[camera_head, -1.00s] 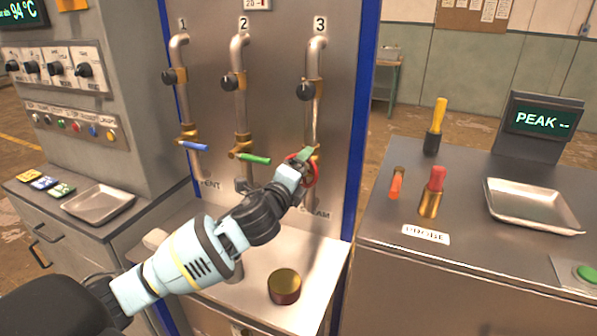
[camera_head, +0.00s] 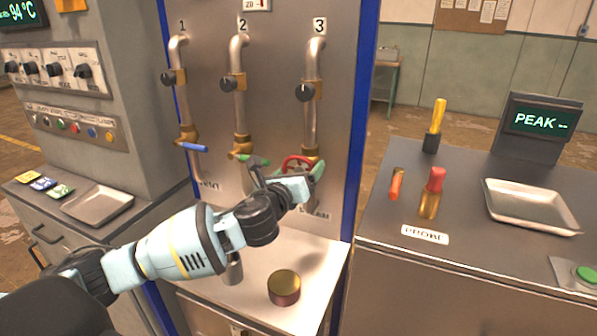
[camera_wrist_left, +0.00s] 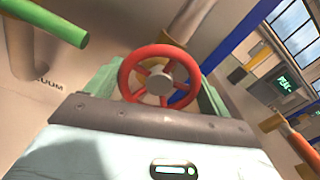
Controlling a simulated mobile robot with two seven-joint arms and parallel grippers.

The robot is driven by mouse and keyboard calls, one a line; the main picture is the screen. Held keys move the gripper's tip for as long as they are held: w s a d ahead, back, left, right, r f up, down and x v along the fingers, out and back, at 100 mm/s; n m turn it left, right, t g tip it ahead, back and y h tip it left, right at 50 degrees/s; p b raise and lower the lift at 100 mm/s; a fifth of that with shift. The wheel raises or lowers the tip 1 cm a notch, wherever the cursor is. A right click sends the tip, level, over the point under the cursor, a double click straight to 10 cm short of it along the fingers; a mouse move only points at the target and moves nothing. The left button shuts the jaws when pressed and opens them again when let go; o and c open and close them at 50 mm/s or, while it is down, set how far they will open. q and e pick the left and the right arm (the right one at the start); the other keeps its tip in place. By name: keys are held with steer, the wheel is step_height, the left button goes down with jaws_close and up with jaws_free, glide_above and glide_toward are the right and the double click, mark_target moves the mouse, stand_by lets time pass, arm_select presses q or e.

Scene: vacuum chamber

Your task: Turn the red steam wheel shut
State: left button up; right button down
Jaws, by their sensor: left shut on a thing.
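The red steam wheel (camera_head: 298,160) sits on pipe 3 at the right of the steel panel. In the left wrist view the red wheel (camera_wrist_left: 158,82) shows its spokes and grey hub, between two green fingers. My left gripper (camera_head: 294,171) is at the wheel and shut on it, covering its lower part in the head view. In the left wrist view the gripper (camera_wrist_left: 158,90) has one finger on each side of the rim. My right gripper is not in view.
The green lever (camera_head: 253,160) of pipe 2 is close to the left of the gripper. The blue lever (camera_head: 192,147) is farther left. A round brass-coloured tin (camera_head: 284,287) stands on the shelf below. A counter with a probe (camera_head: 430,195) and a tray (camera_head: 530,205) is to the right.

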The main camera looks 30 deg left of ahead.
arm_select(q)
steer(key=shift+m, duration=0.6)
steer(key=o, duration=0.9)
steer(key=shift+s, duration=0.1)
steer(key=s, duration=0.7)
steer(key=shift+s+d, duration=0.25)
steer(key=shift+s, duration=0.1)
